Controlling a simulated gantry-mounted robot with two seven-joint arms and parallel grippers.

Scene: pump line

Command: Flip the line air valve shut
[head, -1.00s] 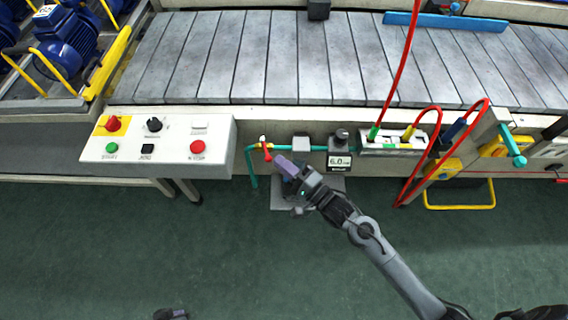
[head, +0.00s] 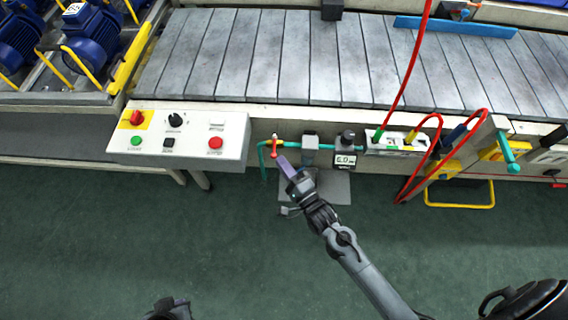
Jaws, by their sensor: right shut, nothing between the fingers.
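The line air valve shows as a small red lever (head: 274,147) on the teal pipe (head: 298,147) below the conveyor's front edge. The lever points down, across the horizontal run of pipe. My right gripper (head: 282,160) is shut and empty, its purple-grey fingertips just below and right of the lever. I cannot tell whether they touch it. My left gripper (head: 170,308) is only partly in view at the bottom edge, and its fingers cannot be made out.
A control box (head: 180,135) with buttons and knobs stands left of the valve. A regulator with a 6.0 display (head: 346,158) sits right of it on the pipe. Red hoses (head: 408,75) and a yellow bar frame (head: 460,205) are further right. The green floor in front is open.

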